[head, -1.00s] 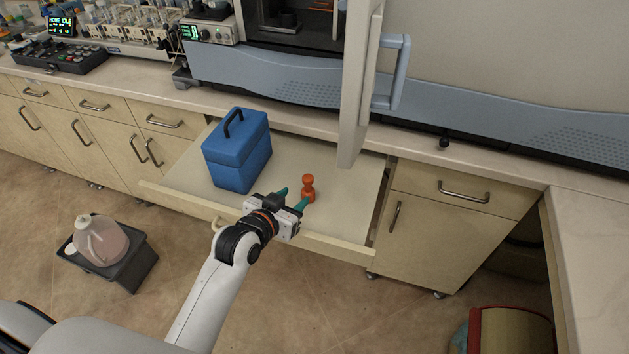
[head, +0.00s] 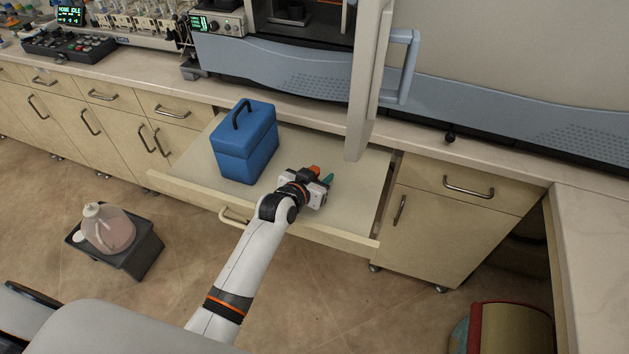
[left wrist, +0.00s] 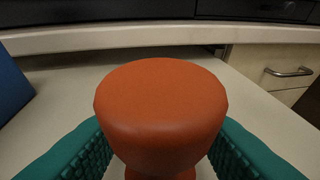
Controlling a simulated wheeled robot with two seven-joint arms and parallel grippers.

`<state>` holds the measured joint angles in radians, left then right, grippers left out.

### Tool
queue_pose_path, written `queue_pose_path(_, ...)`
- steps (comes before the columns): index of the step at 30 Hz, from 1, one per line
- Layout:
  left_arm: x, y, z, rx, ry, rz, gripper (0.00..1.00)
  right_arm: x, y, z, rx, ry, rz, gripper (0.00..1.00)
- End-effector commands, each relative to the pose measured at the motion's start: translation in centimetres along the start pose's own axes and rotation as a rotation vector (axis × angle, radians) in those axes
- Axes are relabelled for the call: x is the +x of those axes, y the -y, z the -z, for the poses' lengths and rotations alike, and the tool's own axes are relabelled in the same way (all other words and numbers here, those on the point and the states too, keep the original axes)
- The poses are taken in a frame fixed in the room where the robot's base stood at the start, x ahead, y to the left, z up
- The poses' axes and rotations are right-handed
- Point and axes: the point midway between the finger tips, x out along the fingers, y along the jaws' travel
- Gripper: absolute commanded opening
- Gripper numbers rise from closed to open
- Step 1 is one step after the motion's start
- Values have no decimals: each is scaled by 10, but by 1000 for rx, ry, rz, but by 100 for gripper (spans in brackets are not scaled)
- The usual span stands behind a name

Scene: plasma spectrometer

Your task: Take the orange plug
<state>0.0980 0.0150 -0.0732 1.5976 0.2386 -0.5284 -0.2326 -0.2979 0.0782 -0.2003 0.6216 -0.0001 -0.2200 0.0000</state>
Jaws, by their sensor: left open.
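The orange plug (left wrist: 160,105) stands upright on the bottom of the pulled-out drawer (head: 352,205). In the left wrist view its round head fills the middle, between the two green fingers. My left gripper (head: 322,177) is open around the plug, one finger on each side. Whether the fingers touch it I cannot tell. In the head view the gripper hides most of the plug, and only a bit of orange (head: 314,169) shows. My right gripper is in neither view.
A blue box (head: 246,145) with a handle stands in the drawer left of my gripper. An open pale door (head: 367,90) hangs above the drawer's right rear. A jug (head: 108,232) sits on a dark stand on the floor.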

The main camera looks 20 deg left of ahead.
Motion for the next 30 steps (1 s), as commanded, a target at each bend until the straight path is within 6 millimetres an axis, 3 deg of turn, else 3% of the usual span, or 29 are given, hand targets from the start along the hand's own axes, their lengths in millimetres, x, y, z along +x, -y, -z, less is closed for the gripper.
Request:
queue_pose_path(5, 0, 0, 0, 0, 0, 0, 42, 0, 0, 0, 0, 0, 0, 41)
queue_pose_path(13, 0, 0, 1, 0, -2, 0, 0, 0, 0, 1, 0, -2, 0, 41)
queue_pose_path(23, -1, 0, 0, 0, -5, 0, 0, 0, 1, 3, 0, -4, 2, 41)
queue_pose_path(30, -15, 0, -37, 1, 3, 0, 0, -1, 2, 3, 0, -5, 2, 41)
